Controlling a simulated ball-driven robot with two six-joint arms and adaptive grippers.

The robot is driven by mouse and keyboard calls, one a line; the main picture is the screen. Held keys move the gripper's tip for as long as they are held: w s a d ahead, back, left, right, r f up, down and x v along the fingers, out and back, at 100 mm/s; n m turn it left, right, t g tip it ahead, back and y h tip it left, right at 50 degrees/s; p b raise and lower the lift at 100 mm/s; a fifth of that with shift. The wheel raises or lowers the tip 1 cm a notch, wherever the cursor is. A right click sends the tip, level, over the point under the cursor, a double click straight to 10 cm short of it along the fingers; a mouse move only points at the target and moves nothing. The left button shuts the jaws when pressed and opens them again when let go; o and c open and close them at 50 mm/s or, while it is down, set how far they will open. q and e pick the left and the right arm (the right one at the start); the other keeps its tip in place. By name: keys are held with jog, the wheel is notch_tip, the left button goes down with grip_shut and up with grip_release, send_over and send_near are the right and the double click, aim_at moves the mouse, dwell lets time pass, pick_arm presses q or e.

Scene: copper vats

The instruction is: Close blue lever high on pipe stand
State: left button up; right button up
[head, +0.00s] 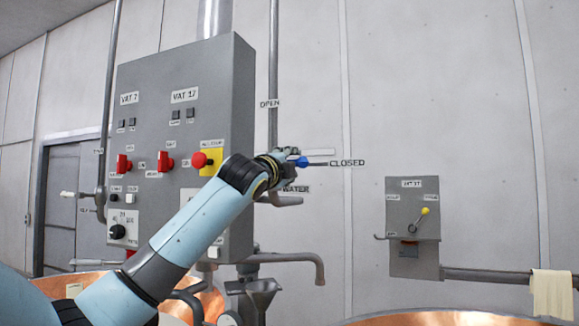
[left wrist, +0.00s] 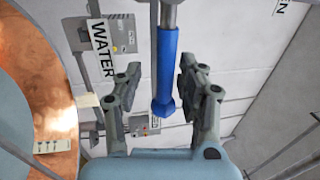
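The blue lever (head: 302,161) shows beside my left gripper (head: 286,162) in the head view, level with the CLOSED label (head: 347,163). Most of the lever is hidden there by the gripper. In the left wrist view the blue handle (left wrist: 167,70) runs from a grey stem at the top down between the two fingers. My left gripper (left wrist: 162,100) is open, with a gap between each finger and the handle. The OPEN label (head: 270,104) is above on the pipe stand (head: 273,60), and the WATER label (head: 296,189) is below. My right gripper is not in view.
A grey control cabinet (head: 222,85) with red switches stands left of the lever, close to my left arm. A small wall box (head: 401,206) with a yellow-knobbed lever is at the right. Copper vats (head: 440,317) lie below. The wall between is clear.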

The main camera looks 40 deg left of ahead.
pick_arm(q)
jog(key=v, duration=1.2)
dwell(0.4)
